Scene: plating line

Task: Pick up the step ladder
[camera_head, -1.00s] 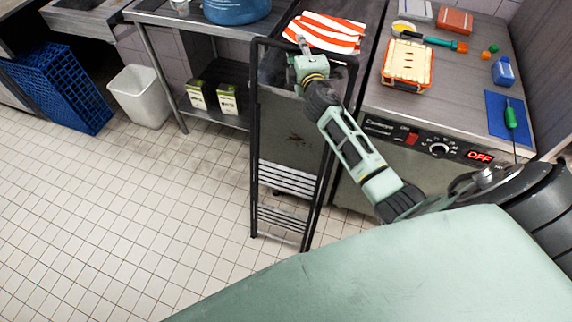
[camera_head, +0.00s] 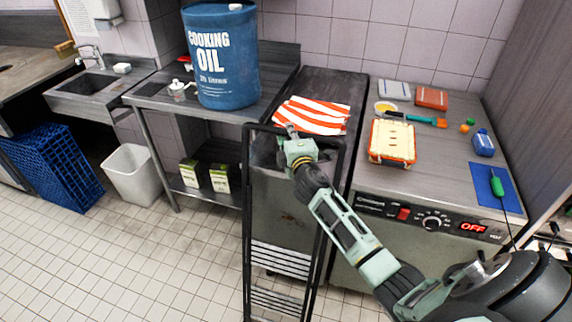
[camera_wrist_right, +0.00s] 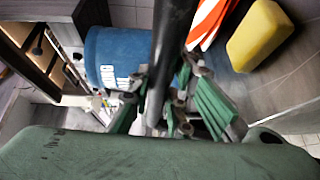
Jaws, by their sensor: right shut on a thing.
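The step ladder (camera_head: 280,262) is a black-framed ladder with pale-striped steps, standing upright in front of the dark counter. Its lower end runs to the bottom edge of the head view. My right gripper (camera_head: 291,133) is at the ladder's top bar. In the right wrist view, the dark bar (camera_wrist_right: 172,40) runs between the green fingers of my right gripper (camera_wrist_right: 168,112), which is shut on it. The exact finger contact is partly hidden by the bar. My left gripper is not in view.
A blue cooking oil drum (camera_head: 222,60) stands on the steel table left of the ladder. A striped cloth (camera_head: 312,115) lies behind the ladder top. The appliance (camera_head: 425,222) is close on the right. A white bin (camera_head: 133,175) and blue crate (camera_head: 50,165) stand left; floor between is clear.

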